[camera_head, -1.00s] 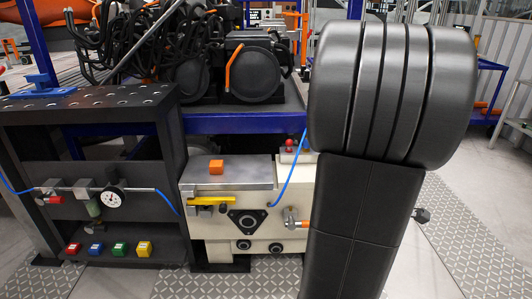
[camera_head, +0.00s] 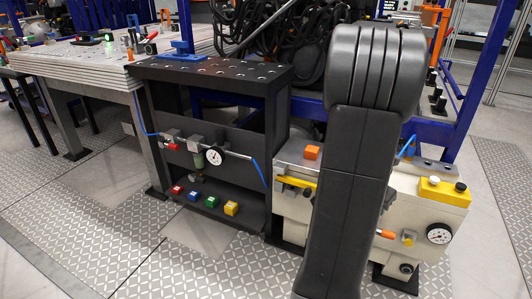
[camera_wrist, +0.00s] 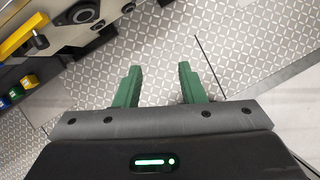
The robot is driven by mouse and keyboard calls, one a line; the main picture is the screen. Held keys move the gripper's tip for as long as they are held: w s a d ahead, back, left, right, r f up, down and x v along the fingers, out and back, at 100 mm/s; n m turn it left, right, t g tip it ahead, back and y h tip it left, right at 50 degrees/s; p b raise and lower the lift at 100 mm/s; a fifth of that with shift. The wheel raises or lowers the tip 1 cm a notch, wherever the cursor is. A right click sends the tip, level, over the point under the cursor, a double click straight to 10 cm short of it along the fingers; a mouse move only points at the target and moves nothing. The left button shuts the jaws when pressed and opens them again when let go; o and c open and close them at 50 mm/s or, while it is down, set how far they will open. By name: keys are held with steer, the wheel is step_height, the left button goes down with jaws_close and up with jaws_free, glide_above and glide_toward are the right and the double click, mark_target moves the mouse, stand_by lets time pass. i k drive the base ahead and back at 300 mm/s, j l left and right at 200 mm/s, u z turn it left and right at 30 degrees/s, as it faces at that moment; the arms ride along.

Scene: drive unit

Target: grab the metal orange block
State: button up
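The orange block (camera_head: 312,152) sits on the grey top plate of the cream machine (camera_head: 292,208), just left of my dark arm in the head view. My gripper (camera_wrist: 158,84) shows only in the wrist view. Its two green fingers are spread apart with nothing between them, over the patterned floor. The block does not show in the wrist view. The cream machine's lower edge and its yellow handle (camera_wrist: 22,38) show at the top left there.
A black perforated bench (camera_head: 210,70) with coloured blocks on its lower shelf stands left of the machine. A yellow box (camera_head: 444,190) and a gauge are at the machine's right. A blue frame stands behind. The patterned floor in front is clear.

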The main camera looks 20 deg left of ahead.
mark_target(311, 152)
steer(key=i+u, duration=0.4)
steer(key=i+l+u, duration=0.3)
steer(key=i+u, duration=0.15)
steer(key=i+l, duration=0.2)
steer(key=i, duration=0.2)
